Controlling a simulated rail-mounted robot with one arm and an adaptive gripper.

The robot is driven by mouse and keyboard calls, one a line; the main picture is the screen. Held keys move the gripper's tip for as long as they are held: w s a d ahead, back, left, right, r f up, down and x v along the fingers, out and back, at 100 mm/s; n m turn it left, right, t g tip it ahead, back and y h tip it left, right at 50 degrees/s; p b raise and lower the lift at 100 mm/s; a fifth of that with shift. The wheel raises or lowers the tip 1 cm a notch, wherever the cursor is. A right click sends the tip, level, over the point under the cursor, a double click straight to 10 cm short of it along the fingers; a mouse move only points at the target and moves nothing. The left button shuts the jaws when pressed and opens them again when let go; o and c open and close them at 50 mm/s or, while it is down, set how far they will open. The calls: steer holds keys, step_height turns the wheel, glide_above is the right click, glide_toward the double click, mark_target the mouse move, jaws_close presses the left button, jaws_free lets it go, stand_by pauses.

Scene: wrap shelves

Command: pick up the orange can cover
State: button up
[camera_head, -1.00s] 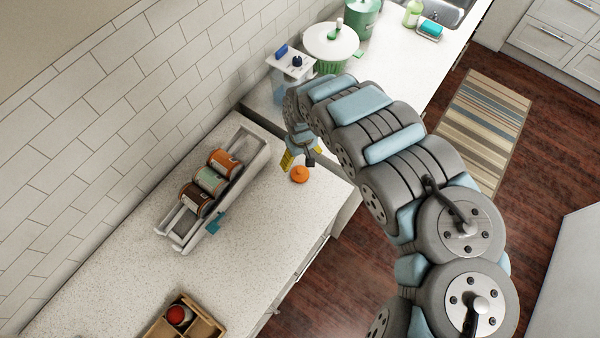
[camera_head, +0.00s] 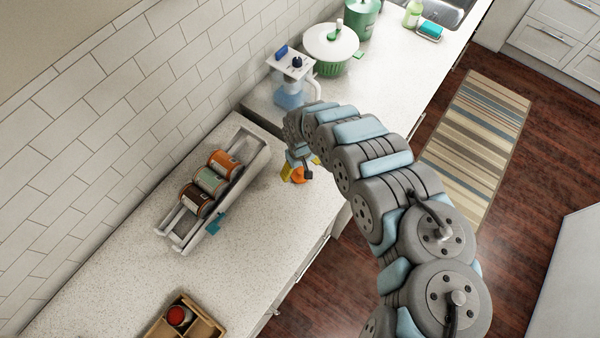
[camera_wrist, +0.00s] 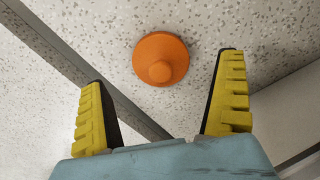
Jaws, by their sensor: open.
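The orange can cover (camera_wrist: 161,60) is a round disc with a small knob. It lies on the speckled counter, ahead of and between my open fingertips in the wrist view. My gripper (camera_wrist: 163,75) has two yellow ridged fingers spread wide, with nothing between them that it touches. In the head view the orange cover (camera_head: 298,175) shows right beside my gripper (camera_head: 292,173), partly overlapped by it. How high the fingertips are above the counter is hard to tell.
A white rack (camera_head: 250,165) with several cans stands left of my gripper. A wooden box (camera_head: 205,325) with a red-topped can is at the front. The counter's edge is close on the right.

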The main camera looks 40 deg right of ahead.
mark_target(297, 175)
steer(key=shift+a+f, duration=0.1)
steer(key=shift+f, duration=1.4)
steer(key=c, duration=1)
